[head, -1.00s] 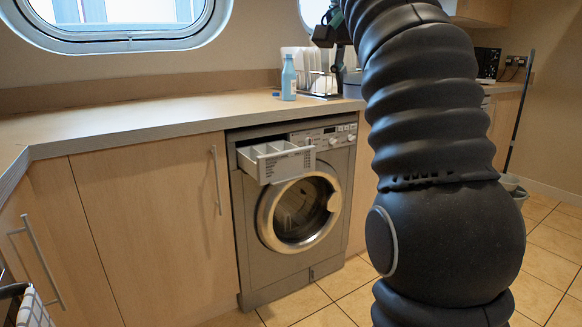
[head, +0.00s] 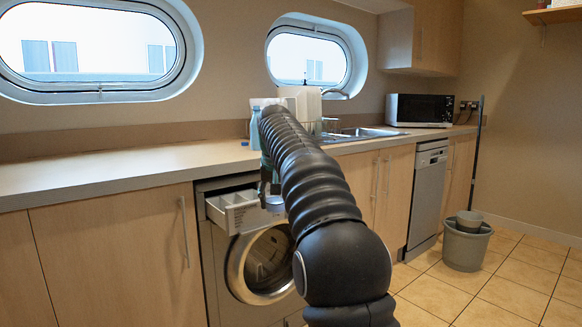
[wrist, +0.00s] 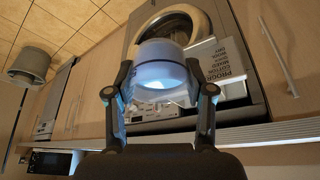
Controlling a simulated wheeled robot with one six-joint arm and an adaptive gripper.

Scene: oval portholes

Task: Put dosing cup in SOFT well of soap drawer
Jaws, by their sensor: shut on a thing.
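My gripper (wrist: 158,92) is shut on a translucent bluish-white dosing cup (wrist: 162,68), with one finger on each side. In the head view my gripper (head: 268,184) is at the right part of the open soap drawer (head: 238,216), partly covered by my arm. The drawer is pulled out from the washing machine's upper left. Its printed front (wrist: 222,64) shows right of the cup in the wrist view, partly hidden by it. The cup looks to be close to the drawer; its exact height over it, and the SOFT well, cannot be made out.
The washing machine's round door (head: 262,264) is below the drawer. The worktop edge (head: 110,196) runs above the machine. A blue bottle (head: 255,128) stands behind my arm on the worktop. A grey bucket (head: 466,246) stands on the open tiled floor at right.

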